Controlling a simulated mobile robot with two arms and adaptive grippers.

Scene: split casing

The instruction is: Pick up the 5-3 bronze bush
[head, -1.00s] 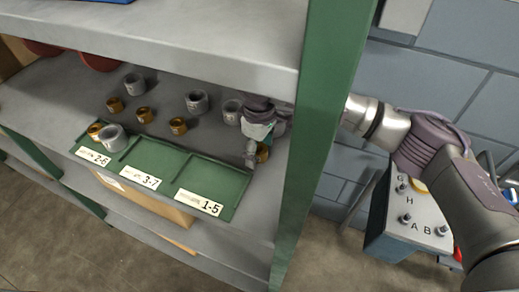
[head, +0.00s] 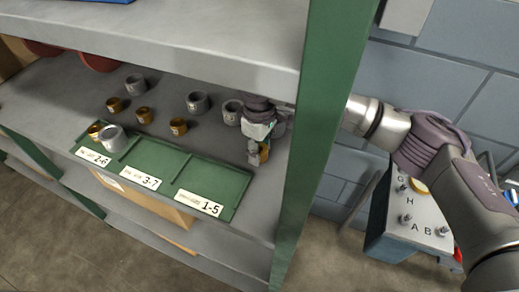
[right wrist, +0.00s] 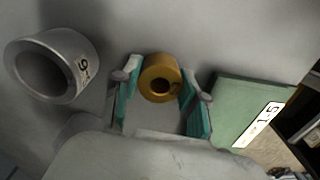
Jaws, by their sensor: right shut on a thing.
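A bronze bush (right wrist: 160,78) sits between the two fingers of my right gripper (right wrist: 160,98) in the right wrist view. The fingers are shut on it, one at each side. The marking on this bush is too small to read. In the head view my right gripper (head: 258,150) is over the shelf at the right end of the green tray, with the bronze bush (head: 264,153) partly hidden by it. I cannot tell whether the bush is clear of the shelf. My left gripper is not in view.
A green tray (head: 228,175) has labels 2-6, 3-7 and 1-5. A bronze and a grey bush (head: 112,138) are in its left compartment. Several other bushes stand behind it, one grey bush (right wrist: 50,66) beside my gripper. A green post (head: 318,150) and upper shelf (head: 200,45) confine my arm.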

